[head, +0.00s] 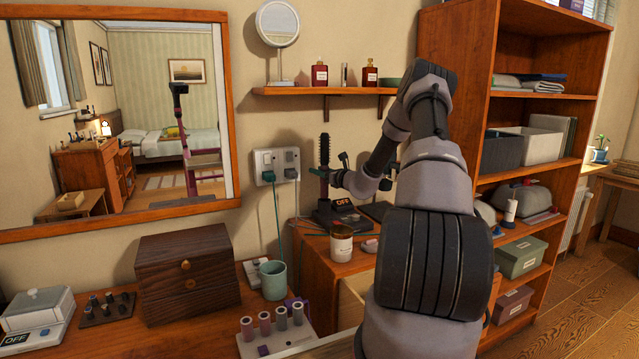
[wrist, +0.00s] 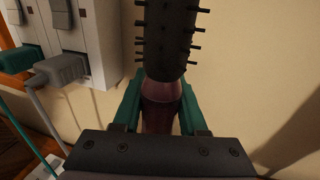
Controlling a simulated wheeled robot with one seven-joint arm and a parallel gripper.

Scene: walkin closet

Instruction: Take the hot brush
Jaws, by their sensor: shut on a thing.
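The hot brush (head: 325,150) stands upright with its black bristled barrel on top, above a dark base (head: 338,214) marked OFF on the wooden cabinet. In the wrist view the barrel (wrist: 165,40) shows at the top, with a dark reddish handle (wrist: 160,115) below it. My gripper (head: 322,172) reaches in from the right. Its green fingers (wrist: 160,112) are shut on the handle just under the barrel, one on each side. The lower handle is mostly hidden in the wrist view. I cannot tell whether the brush still touches the base.
Wall sockets (head: 277,165) with plugs and hanging cords are close on the left. A shelf (head: 322,91) with bottles is above. A candle jar (head: 341,244) stands in front of the base. A teal cup (head: 273,280) is at lower left, and a bookcase (head: 470,90) is at right.

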